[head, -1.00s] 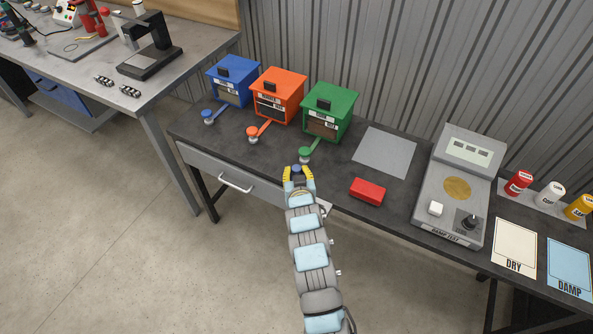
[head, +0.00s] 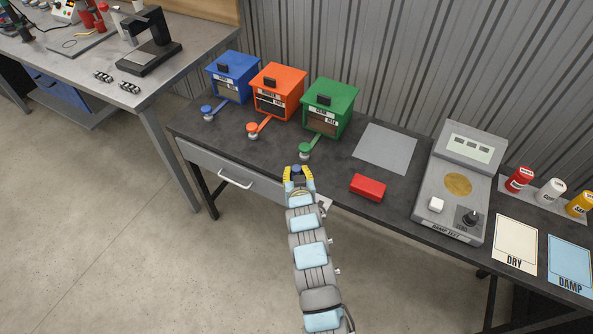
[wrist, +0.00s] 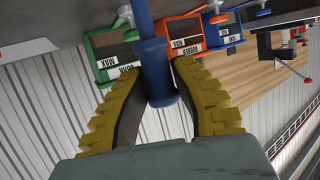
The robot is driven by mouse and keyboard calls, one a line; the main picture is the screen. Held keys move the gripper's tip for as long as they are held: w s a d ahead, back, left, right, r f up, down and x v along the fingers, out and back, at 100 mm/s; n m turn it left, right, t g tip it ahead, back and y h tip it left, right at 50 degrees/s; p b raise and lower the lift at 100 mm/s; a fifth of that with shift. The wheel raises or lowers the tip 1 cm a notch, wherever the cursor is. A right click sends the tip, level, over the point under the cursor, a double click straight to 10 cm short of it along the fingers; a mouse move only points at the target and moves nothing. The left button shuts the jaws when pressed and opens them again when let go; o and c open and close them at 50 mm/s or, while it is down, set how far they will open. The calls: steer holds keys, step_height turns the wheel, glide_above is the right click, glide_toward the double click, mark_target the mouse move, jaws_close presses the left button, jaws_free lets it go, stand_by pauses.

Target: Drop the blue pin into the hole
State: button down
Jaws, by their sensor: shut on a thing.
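The blue pin (wrist: 154,62) is held between the two yellow-padded fingers of my gripper (wrist: 160,98) in the wrist view. Its shaft runs up past the fingertips, with a wider collar near them. In the head view my gripper (head: 298,172) is over the front edge of the dark bench, just in front of the green box's lever, and a small blue bit of the pin (head: 296,168) shows between the fingers. The hole is not identifiable in either view.
Blue (head: 232,76), orange (head: 278,88) and green (head: 330,106) boxes with front levers stand behind my gripper. A red block (head: 368,187) lies to its right, near a grey plate (head: 385,148) and a damp tester (head: 455,185). Cards and bottles are at far right.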

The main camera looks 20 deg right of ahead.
steer(key=shift+f+b, duration=1)
steer(key=shift+f, duration=2.6)
steer(key=c, duration=0.9)
jaws_free()
steer(key=shift+o, duration=0.2)
steer(key=shift+s+r, duration=0.1)
steer(key=v, duration=1.1)
steer(key=shift+s+a, duration=0.2)
steer(key=shift+s, duration=0.2)
